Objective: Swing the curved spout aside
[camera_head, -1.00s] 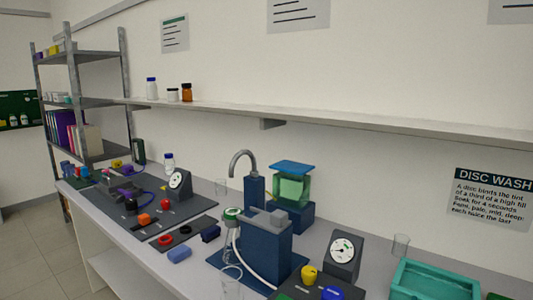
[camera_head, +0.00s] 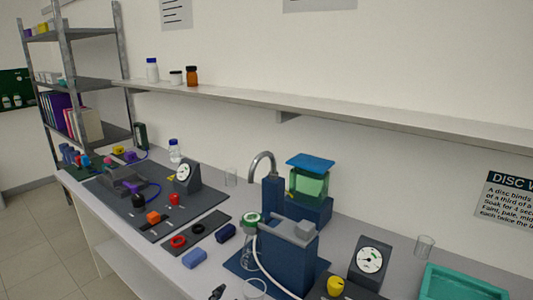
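The curved spout (camera_head: 263,158) is a grey hooked pipe rising from a dark blue post at the back of the bench. Its bend is at the top and its open end points down toward the left. Beside it on the right stands a blue stand with a green clear tank (camera_head: 309,184) under a blue lid. My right gripper is not in view.
A blue block unit (camera_head: 289,252) with a white tube and green-capped part (camera_head: 251,219) stands in front of the spout. A shelf (camera_head: 330,114) runs above.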

